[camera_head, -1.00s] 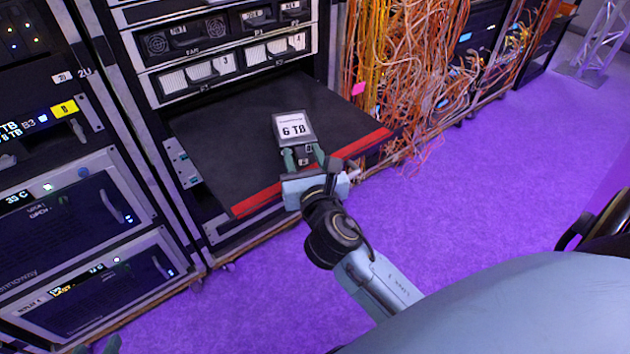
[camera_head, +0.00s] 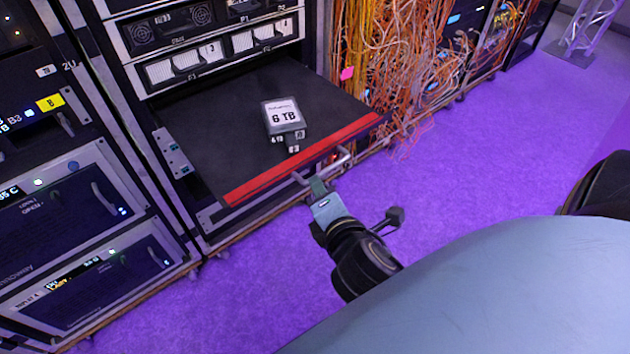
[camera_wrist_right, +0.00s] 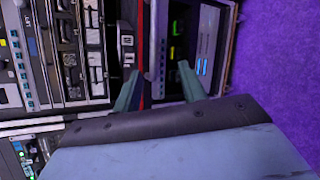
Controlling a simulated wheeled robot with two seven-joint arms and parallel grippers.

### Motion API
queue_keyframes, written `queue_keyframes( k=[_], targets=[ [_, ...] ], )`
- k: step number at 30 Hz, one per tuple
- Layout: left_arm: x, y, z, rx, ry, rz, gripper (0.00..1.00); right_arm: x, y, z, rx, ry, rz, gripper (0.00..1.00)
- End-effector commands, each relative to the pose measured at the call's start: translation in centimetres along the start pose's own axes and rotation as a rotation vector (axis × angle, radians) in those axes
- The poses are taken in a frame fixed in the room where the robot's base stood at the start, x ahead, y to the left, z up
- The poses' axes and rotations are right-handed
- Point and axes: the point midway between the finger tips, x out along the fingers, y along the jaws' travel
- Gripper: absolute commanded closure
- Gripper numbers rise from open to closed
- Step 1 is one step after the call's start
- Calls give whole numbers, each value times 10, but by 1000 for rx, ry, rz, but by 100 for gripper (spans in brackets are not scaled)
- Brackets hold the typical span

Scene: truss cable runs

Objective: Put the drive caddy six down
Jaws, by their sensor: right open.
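The drive caddy (camera_head: 283,117), a dark box with a white "6 TB" label on top, lies on the black pull-out shelf (camera_head: 215,135) of the rack, behind its red front strip. Small white labels show on its near end. My right gripper (camera_head: 318,184) is below and in front of the shelf's front edge, apart from the caddy and empty. In the right wrist view its two green fingers (camera_wrist_right: 158,86) stand apart with no caddy between them. My left gripper is not in view.
A metal handle (camera_head: 341,160) sticks out at the shelf front, close to my right gripper. Orange cables (camera_head: 400,60) hang right of the shelf. Drive bays (camera_head: 215,58) sit above it. The purple floor (camera_head: 500,150) is clear to the right.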

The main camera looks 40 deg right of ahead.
Motion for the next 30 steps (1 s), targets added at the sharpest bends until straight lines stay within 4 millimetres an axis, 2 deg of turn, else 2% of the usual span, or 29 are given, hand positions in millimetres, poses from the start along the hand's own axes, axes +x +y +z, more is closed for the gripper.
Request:
queue_keyframes(
  k=[1,6,9,13,18,30],
  targets=[
    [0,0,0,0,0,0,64,-2,-7,-2,176,33,-50,58],
    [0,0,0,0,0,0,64,-14,-29,-20,812,125,-272,58],
    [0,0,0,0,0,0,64,-26,-37,-34,1133,150,-421,58],
    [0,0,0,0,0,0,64,-41,-41,-48,1424,154,-585,58],
    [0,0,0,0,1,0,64,-51,-43,-57,1587,145,-693,58],
    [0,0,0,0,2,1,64,-51,-43,-58,1602,143,-702,58]
  ],
)
